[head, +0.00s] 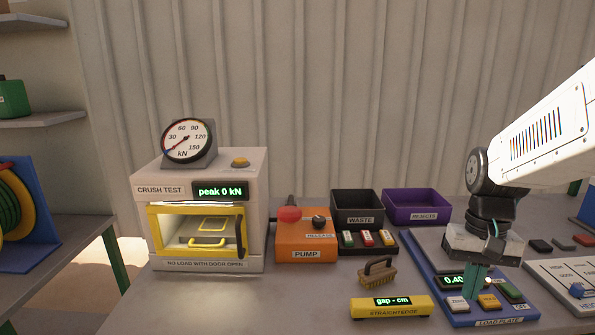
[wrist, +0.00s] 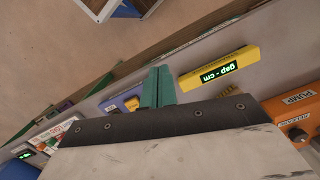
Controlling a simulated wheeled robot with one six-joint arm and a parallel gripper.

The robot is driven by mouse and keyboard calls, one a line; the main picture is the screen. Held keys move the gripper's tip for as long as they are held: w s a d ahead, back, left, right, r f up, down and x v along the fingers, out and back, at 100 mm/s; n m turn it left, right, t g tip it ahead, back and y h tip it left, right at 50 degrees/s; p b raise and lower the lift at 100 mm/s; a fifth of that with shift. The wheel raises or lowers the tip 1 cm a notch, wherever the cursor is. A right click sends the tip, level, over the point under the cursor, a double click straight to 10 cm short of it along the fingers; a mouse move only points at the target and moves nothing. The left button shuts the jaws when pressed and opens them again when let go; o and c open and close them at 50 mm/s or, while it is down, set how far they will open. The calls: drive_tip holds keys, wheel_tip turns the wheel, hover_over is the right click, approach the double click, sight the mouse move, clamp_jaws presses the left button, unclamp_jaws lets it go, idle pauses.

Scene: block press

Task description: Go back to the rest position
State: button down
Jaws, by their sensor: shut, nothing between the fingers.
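My gripper (head: 477,281) is at the right in the head view, pointing down over the blue load plate (head: 527,312). Its green fingers are together with nothing between them. In the wrist view the shut fingers (wrist: 157,87) show at the middle, above the dark edge of the gripper body. The fingertips are close to the small labelled blocks on the load plate, a white one (head: 457,304) and an orange one (head: 489,301). I cannot tell whether they touch anything.
The crush test press (head: 200,268) stands at the left, beside the orange pump (head: 306,241). A waste bin (head: 358,206), a purple rejects bin (head: 416,207), a brush (head: 378,273) and a yellow straightedge (head: 391,307) lie between pump and plate. Bare bench is at front left.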

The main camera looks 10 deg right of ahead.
drive_tip(key=s+a+r+n+t, duration=0.1)
drive_tip(key=s+a+r+n, duration=0.2)
drive_tip(key=a, duration=0.4)
drive_tip(key=s+a+r+n+t, duration=0.1)
drive_tip(key=s+a+r+n, duration=0.1)
drive_tip(key=s+a, duration=0.2)
drive_tip(key=a, duration=0.3)
drive_tip(key=shift+a+r+n+t+h, duration=0.2)
drive_tip(key=shift+r+n+t+h, duration=0.1)
drive_tip(key=shift+r+n, duration=0.1)
